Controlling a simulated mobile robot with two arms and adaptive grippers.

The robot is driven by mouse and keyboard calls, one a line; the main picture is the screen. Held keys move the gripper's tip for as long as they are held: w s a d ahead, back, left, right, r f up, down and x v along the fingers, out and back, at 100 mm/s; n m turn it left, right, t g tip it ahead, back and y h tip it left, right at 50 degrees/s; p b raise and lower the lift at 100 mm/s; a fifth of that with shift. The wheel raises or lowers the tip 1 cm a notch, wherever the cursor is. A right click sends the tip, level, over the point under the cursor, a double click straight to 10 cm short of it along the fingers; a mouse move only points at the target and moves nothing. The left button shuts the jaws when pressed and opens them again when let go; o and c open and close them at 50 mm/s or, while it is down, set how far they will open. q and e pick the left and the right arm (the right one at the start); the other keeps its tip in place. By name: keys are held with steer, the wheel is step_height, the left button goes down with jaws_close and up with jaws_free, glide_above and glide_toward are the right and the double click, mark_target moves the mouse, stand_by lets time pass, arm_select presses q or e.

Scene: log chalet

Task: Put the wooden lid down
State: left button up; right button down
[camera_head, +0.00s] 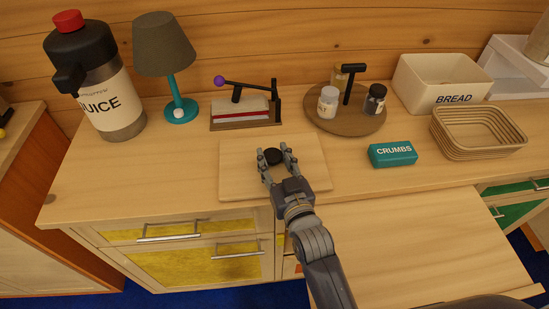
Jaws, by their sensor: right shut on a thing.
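The wooden lid (236,180) is a pale flat rectangular board with a round black knob (273,156) at its middle. It is level over the front middle of the wooden counter. I cannot tell whether it touches the counter or hangs just above it. My right gripper (277,159) comes in from the front and is shut on the black knob, its fingers on either side. The gripper and wrist hide part of the lid's front right. My left gripper is not in view.
Behind the lid stands a slicer-like device (246,112) with a purple knob. To the right are a round tray (318,120) with jars, a teal CRUMBS box (392,154), a basket (480,130) and an open BREAD bin (440,82). A lamp (165,55) and JUICE dispenser (97,85) stand left.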

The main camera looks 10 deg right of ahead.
steer(key=c, duration=1.3)
jaws_free()
steer(key=shift+f, duration=0.1)
steer(key=o, duration=0.3)
steer(key=shift+o, duration=0.2)
